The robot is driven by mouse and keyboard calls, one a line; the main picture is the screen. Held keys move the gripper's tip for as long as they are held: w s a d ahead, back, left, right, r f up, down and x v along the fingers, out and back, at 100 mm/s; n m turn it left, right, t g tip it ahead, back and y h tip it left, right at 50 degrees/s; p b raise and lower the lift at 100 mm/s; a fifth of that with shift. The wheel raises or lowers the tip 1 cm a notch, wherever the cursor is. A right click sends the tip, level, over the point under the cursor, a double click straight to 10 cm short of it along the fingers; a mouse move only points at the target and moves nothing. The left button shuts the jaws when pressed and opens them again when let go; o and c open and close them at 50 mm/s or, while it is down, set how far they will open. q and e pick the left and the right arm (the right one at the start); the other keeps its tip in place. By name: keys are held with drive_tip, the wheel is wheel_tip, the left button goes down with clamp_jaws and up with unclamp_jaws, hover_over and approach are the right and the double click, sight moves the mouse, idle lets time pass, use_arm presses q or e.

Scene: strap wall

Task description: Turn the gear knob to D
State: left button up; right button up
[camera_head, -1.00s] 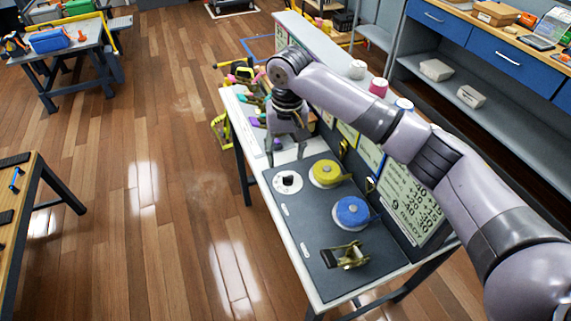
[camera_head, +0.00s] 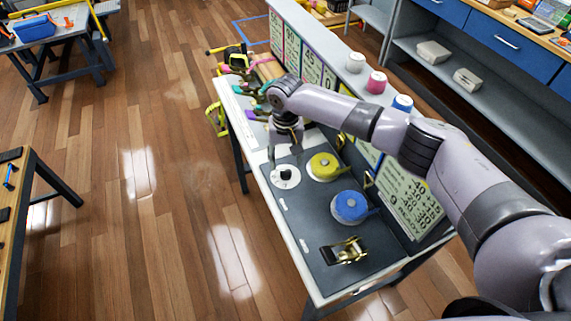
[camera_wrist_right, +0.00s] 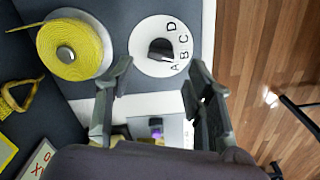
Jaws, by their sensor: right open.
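The gear knob (camera_wrist_right: 161,49) is a small black knob on a round white dial (camera_wrist_right: 142,63) lettered A, B, C and D. In the right wrist view it lies just beyond my fingertips, and I cannot tell surely which letter it points to. In the head view the knob (camera_head: 286,175) sits near the left side of the dark mat. My right gripper (camera_head: 285,154) is above and just behind the dial, pointing down. In the right wrist view its two fingers (camera_wrist_right: 157,75) are spread apart with nothing between them. My left gripper is not in view.
A yellow strap reel (camera_head: 323,166) and a blue reel (camera_head: 350,207) stand right of the dial on the dark mat (camera_head: 305,228). A gold ratchet buckle (camera_head: 345,251) lies in front. An upright panel with charts (camera_head: 410,198) borders the bench's right side. Rolled straps lie behind.

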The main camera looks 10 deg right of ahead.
sight(286, 170)
drive_tip(key=shift+f, duration=2.25)
clamp_jaws()
